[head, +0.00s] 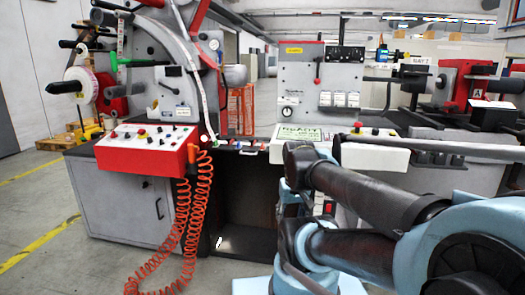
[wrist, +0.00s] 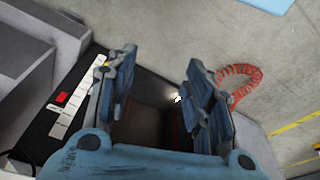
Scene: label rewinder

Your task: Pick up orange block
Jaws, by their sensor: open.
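I cannot make out an orange block for certain in either view. My gripper (wrist: 160,88) is open in the wrist view, its two blue fingers wide apart with nothing held between them. A small bright white spot (wrist: 178,98) shows between the fingers, beyond them, at the edge of the dark recess. A small white thing (head: 219,242) also lies low in the dark opening under the machine in the head view. In the head view my arm fills the lower right, and I cannot pick out the fingertips there.
The label rewinder's red-and-white control panel (head: 150,147) stands at left, over a grey cabinet (head: 130,205). An orange coiled hose (head: 200,200) hangs beside the opening and shows in the wrist view (wrist: 240,80). Small coloured items line the ledge (head: 240,151). Open floor (head: 45,220) lies left.

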